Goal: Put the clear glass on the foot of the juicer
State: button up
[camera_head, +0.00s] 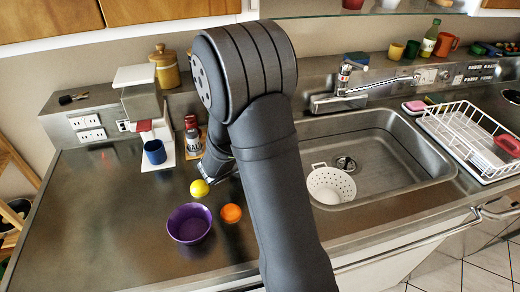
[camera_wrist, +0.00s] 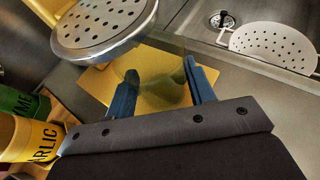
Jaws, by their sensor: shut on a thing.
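The clear glass (camera_wrist: 158,84) shows in the wrist view between the two blue fingers of my gripper (camera_wrist: 162,72), which is shut on it. A yellow board shows through and around the glass. I cannot tell whether the glass touches the board. In the head view my arm hides most of my gripper (camera_head: 217,168), and I cannot make out the glass. The juicer (camera_head: 141,98) is the pale upright appliance at the back left. Its white foot (camera_head: 165,162) reaches forward on the counter, and a blue cup (camera_head: 155,152) stands on it.
A red-capped bottle (camera_head: 192,135) stands between the juicer and my gripper. A lemon (camera_head: 199,188), an orange (camera_head: 231,213) and a purple bowl (camera_head: 189,223) lie in front. A perforated metal top (camera_wrist: 105,25) is close in the wrist view. The sink holds a white colander (camera_head: 331,186).

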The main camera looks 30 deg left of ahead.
jog(key=shift+f, duration=0.2)
jog(key=o, duration=1.1)
jog(key=shift+o, duration=0.2)
jog(key=shift+s, duration=0.1)
jog(key=v, duration=1.7)
jog(key=shift+r, duration=0.1)
jog(key=x, duration=1.7)
